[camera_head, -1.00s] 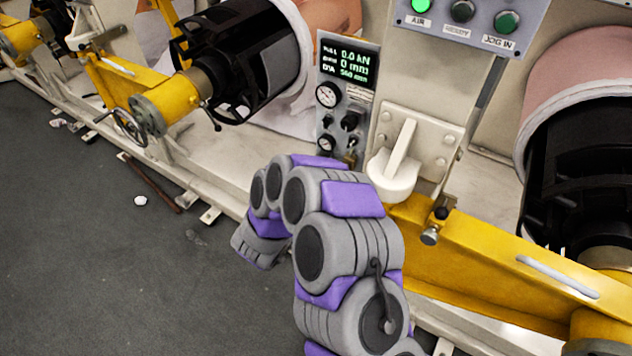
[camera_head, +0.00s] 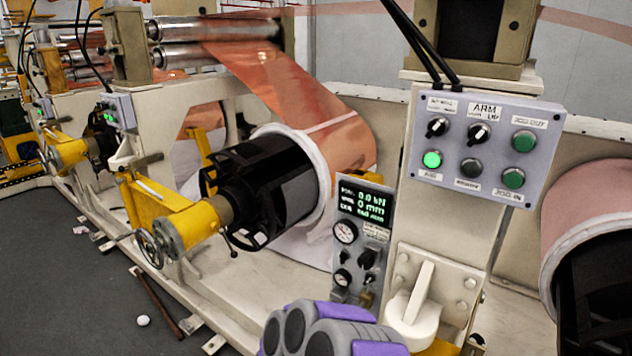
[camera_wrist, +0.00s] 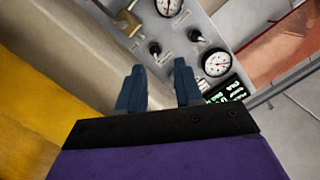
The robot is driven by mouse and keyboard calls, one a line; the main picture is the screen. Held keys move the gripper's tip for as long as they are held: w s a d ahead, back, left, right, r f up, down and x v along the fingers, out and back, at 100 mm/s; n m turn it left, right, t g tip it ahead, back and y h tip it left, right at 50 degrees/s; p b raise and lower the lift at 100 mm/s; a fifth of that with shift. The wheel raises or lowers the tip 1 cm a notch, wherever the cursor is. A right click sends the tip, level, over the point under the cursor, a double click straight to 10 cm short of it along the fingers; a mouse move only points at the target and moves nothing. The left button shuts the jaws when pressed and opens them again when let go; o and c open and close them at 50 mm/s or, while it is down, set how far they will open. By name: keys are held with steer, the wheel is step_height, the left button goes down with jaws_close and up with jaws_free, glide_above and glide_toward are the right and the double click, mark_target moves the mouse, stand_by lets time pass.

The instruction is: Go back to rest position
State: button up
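My gripper (camera_wrist: 160,88) shows in the wrist view as two blue-grey fingers on a black plate and purple body. The fingers stand apart with nothing between them, so it is open and empty. Beyond the fingertips is the grey gauge panel (camera_wrist: 198,38) with round dials, knobs and a green-lit display (camera_wrist: 232,88). In the head view, only the upper part of my grey and purple arm shows at the bottom centre, below the gauge panel (camera_head: 357,245). My gripper is out of the head view.
A white lever (camera_head: 420,295) on a bracket stands close right of my arm. A control box (camera_head: 488,148) with a lit green button is above it. A copper foil roll (camera_head: 345,145) on a black core (camera_head: 265,180) is at centre. Dark floor (camera_head: 75,290) at left is mostly clear.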

steer(key=w+a+r+n+y, duration=0.2)
steer(key=w+a+r+y, duration=0.1)
steer(key=a+y, duration=0.3)
steer(key=s+a+r+n+g+y, duration=0.5)
steer(key=s+r+n+y, duration=0.2)
steer(key=s+r, duration=0.15)
steer(key=s+d+n+g+h, duration=0.1)
steer(key=s+d+g, duration=0.2)
steer(key=s+d, duration=0.4)
steer(key=s+d+r+n+g+h, duration=0.1)
steer(key=s+d+g, duration=0.3)
steer(key=s, duration=1.2)
steer(key=s+d+n+g+h, duration=0.2)
steer(key=s+d+g, duration=0.2)
steer(key=s+d, duration=0.7)
steer(key=shift+s+d+r, duration=0.15)
steer(key=shift+s+d, duration=0.15)
steer(key=shift+s, duration=0.2)
steer(key=shift+d, duration=0.1)
